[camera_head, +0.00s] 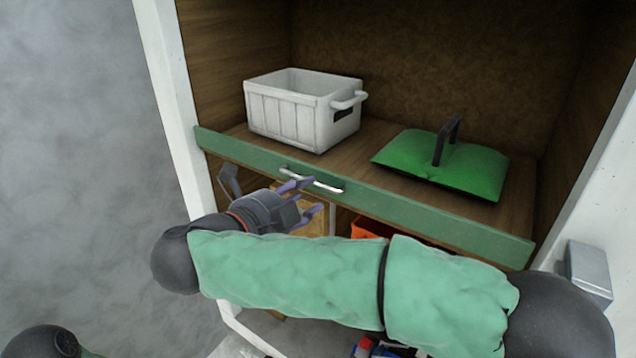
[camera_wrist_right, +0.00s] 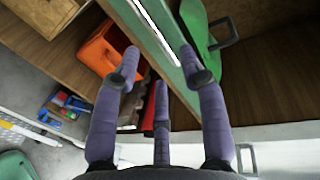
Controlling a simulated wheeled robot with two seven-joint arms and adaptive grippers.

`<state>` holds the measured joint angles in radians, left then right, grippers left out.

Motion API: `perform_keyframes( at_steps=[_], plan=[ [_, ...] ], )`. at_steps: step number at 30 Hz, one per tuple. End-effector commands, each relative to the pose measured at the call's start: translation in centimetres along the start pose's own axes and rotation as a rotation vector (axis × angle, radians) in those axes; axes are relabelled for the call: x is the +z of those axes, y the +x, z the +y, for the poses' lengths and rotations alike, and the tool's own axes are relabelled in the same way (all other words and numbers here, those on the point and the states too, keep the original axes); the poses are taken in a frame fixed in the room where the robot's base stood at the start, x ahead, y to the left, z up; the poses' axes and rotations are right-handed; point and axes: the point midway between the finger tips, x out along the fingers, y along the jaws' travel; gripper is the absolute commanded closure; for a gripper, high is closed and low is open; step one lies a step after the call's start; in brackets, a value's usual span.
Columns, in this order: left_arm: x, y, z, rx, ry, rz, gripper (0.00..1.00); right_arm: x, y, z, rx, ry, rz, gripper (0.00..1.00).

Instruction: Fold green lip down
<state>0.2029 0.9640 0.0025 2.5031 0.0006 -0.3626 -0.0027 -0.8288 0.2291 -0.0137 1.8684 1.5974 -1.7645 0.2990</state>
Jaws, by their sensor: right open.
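The green lip (camera_head: 400,207) runs along the front edge of the wooden shelf and stands upright. A silver handle bar (camera_head: 312,180) is fixed to it left of its middle. My right gripper (camera_head: 306,198) is open at the handle, with its purple fingers just in front of the lip. In the right wrist view the open fingers (camera_wrist_right: 160,65) sit either side of the lip's edge and the handle (camera_wrist_right: 155,28); I cannot tell whether they touch it. A dark part of my left arm (camera_head: 48,342) shows at the lower left; its gripper is out of view.
A white crate (camera_head: 285,119) and a green lidded piece with a black handle (camera_head: 440,165) stand on the shelf behind the lip. An orange box (camera_head: 372,228) sits below the shelf. White frame posts border the opening on both sides.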

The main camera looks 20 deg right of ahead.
Motion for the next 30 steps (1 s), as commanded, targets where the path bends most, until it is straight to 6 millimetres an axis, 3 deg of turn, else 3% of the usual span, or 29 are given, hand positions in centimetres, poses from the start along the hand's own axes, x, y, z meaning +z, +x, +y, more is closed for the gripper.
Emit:
perform_keyframes(
  at_steps=[3, 9, 21, 22, 26, 30],
  plan=[
    [0.0, -0.8, 0.3, 0.0, 0.0, 0.0, 1.0, -0.1, 2.1, -0.2, 0.001, -0.001, 0.004, 0.58],
    [0.1, -1.3, 0.5, 0.0, 0.0, 0.0, 1.0, 0.0, 4.3, -0.1, 0.0, -0.001, 0.001, 0.58],
    [0.1, -1.4, 0.5, 0.0, 0.0, 0.0, 1.0, 0.1, 5.1, 0.0, -0.001, -0.001, -0.002, 0.58],
    [0.1, -1.4, 0.5, 0.0, 0.0, 0.0, 1.0, 0.1, 5.1, 0.0, -0.001, -0.001, -0.002, 0.6],
    [0.1, -1.4, 0.5, 0.0, 0.0, 0.0, 1.0, 0.1, 5.1, 0.0, 0.0, -0.001, -0.002, 0.97],
    [0.1, -1.4, 0.5, 0.0, 0.0, 0.0, 1.0, 0.1, 5.0, 0.0, 0.0, -0.001, -0.001, 1.0]
  ],
)
